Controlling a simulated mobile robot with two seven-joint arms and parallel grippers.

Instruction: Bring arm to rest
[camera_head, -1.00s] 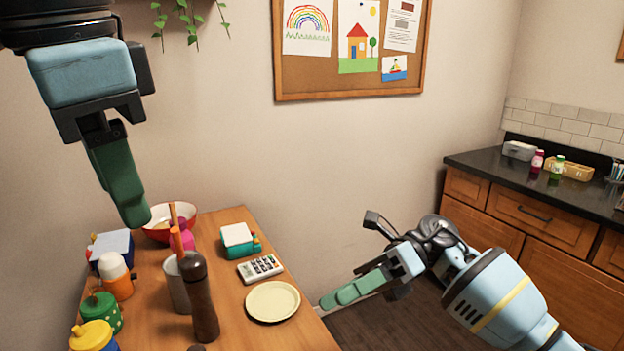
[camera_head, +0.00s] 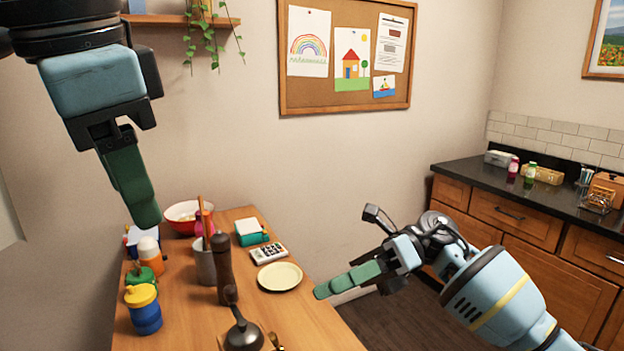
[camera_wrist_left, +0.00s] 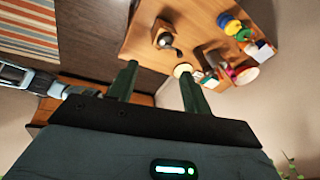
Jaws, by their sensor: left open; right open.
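My left gripper (camera_head: 138,190) hangs at the upper left of the head view, fingers pointing down, above and in front of the table's left side. In the left wrist view its two green fingers (camera_wrist_left: 157,85) stand apart with nothing between them. My right gripper (camera_head: 345,280) is at the lower middle right of the head view, its green fingers pointing left beyond the table's right edge. It holds nothing that I can see. From this side its fingers overlap, so the gap is hidden.
The wooden table (camera_head: 300,318) carries a plate (camera_head: 280,276), a pepper mill (camera_head: 223,268), a utensil holder (camera_head: 204,262), a bowl (camera_head: 182,215), a blue-yellow jar (camera_head: 144,308) and a dark-handled grinder (camera_head: 243,335). A black counter (camera_head: 470,178) stands at right. Floor between is clear.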

